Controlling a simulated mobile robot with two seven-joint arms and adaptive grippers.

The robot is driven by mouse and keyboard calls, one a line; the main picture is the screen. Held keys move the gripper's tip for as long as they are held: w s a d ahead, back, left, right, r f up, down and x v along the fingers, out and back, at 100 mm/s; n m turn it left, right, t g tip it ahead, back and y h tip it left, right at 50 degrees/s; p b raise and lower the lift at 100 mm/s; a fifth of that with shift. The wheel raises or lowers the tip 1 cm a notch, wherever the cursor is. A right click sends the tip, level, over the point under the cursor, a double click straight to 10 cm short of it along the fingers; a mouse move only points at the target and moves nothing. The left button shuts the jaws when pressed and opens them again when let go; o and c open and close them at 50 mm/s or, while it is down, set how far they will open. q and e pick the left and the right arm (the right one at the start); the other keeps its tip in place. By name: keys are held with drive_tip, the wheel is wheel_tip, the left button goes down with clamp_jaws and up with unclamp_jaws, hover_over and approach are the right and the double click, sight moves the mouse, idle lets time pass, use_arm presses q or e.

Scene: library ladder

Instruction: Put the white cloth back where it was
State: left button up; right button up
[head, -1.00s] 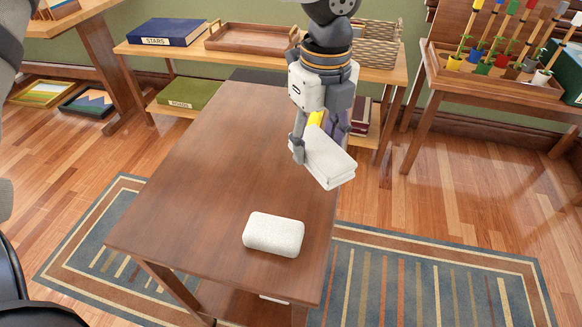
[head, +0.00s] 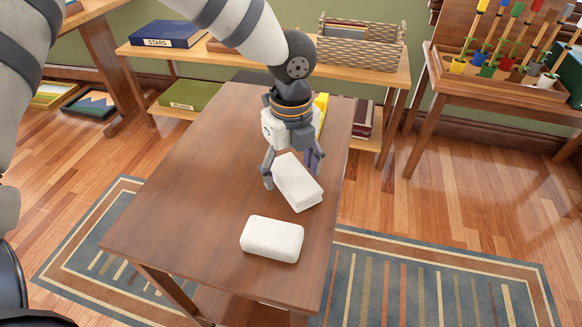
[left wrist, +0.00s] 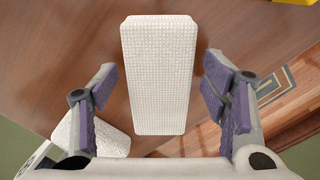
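A white folded cloth (head: 297,185) with a waffle texture lies on the brown table, near its right edge. My left gripper (head: 290,174) is above it, with its fingers on either side of the cloth's far part. In the left wrist view the cloth (left wrist: 158,75) lies between the spread purple finger pads, with a gap on both sides. A second white, rounded, block-like piece (head: 272,239) lies nearer the table's front edge, apart from the cloth. It shows partly behind the left finger in the left wrist view (left wrist: 108,138). My right gripper is not in view.
The left part of the brown table (head: 185,185) is bare. A yellow thing (head: 320,112) stands behind my gripper. A low shelf with a wicker basket (head: 358,48), a blue book (head: 170,34) and a green box (head: 190,96) is behind. A planter bench (head: 500,100) stands at right.

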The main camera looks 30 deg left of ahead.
sight(290, 171)
use_arm(q)
wheel_tip(290, 171, up, 12)
drive_tip(key=p, duration=0.1)
drive_tip(key=shift+p, duration=0.3)
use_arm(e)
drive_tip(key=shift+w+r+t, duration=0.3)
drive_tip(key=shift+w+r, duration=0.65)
